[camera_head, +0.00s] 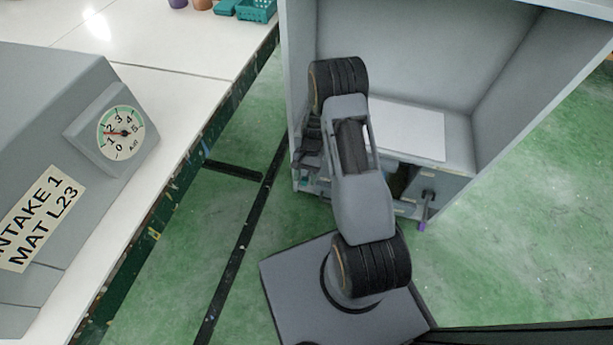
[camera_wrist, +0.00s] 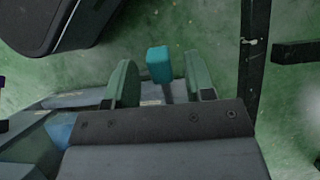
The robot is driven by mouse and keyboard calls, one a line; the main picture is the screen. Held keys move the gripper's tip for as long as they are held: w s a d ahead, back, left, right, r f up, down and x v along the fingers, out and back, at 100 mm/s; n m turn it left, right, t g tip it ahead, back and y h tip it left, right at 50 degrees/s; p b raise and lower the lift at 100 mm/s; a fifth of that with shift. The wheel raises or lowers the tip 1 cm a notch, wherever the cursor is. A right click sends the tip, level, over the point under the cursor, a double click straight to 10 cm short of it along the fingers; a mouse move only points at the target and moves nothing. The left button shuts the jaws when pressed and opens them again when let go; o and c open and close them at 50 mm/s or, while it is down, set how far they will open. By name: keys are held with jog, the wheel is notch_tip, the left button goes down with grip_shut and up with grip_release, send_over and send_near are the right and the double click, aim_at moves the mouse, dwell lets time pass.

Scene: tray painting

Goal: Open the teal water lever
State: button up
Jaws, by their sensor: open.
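The teal water lever (camera_wrist: 159,66) shows in the wrist view as a teal block-shaped handle on a grey stem. It stands between the two fingers of my gripper (camera_wrist: 160,76), with a gap visible on each side. My gripper is open and seems not to touch the handle. The lever's base is hidden behind the gripper body. In the camera_head view my gripper (camera_head: 308,155) is at the left front edge of the grey cabinet, partly hidden by my arm, and I cannot make out the teal lever there.
A second lever with a purple tip (camera_head: 422,225) sticks out at the right of the cabinet (camera_head: 388,45) front. A white table with a gauge (camera_head: 121,133) on a grey housing (camera_head: 50,130) stands at left. Dark floor bars (camera_wrist: 252,60) lie beside the cabinet. Green floor (camera_head: 520,230) is open at right.

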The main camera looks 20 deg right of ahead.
jog(key=p+v, duration=0.4)
jog(key=v, duration=0.9)
jog(key=shift+w+d+r, duration=0.15)
jog(key=shift+d+r, duration=0.1)
notch_tip(320, 180, up, 18)
jog(key=s+a+n+t+h+p, duration=0.1)
jog(key=a+n+t+p, duration=0.1)
jog(key=p, duration=0.7)
jog(key=s+a+r+n+t+h+p, duration=0.1)
jog(key=s+r+p, duration=0.4)
jog(key=r, duration=0.7)
jog(key=s+a+r+n+t+p, duration=0.2)
jog(key=s+r+p, duration=0.4)
jog(key=r+p, duration=0.3)
jog(key=s+a+r+n+t+h+p, duration=0.1)
jog(key=s+r+p, duration=0.4)
jog(key=r, duration=1)
jog(key=shift+s+a+r+n+t+h+p, duration=0.35)
jog(key=shift+a+n+t+p, duration=0.55)
jog(key=shift+t, duration=0.3)
jog(key=shift+d+f, duration=0.1)
